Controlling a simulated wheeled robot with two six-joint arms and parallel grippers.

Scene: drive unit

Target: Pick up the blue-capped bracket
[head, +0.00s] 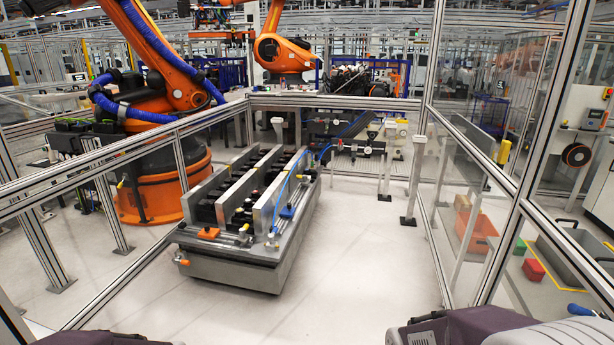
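A small blue-topped part (287,212) sits near the front right corner of the grey fixture cart (235,272), beside a curved blue hose (290,178). It may be the blue-capped bracket, but it is too small to tell its shape. Another blue item (580,310) shows at the lower right edge, by a grey bin; I cannot tell what it is. No gripper of mine is in view. Only dark purple and grey parts of my own body show at the bottom edge.
An orange-capped part (208,233) sits at the cart's front left. A large orange robot arm (160,190) stands behind the left railing. Metal-framed glass panels (480,190) close off the right; beyond are an orange bin (477,230) and red box (533,270). The front floor is clear.

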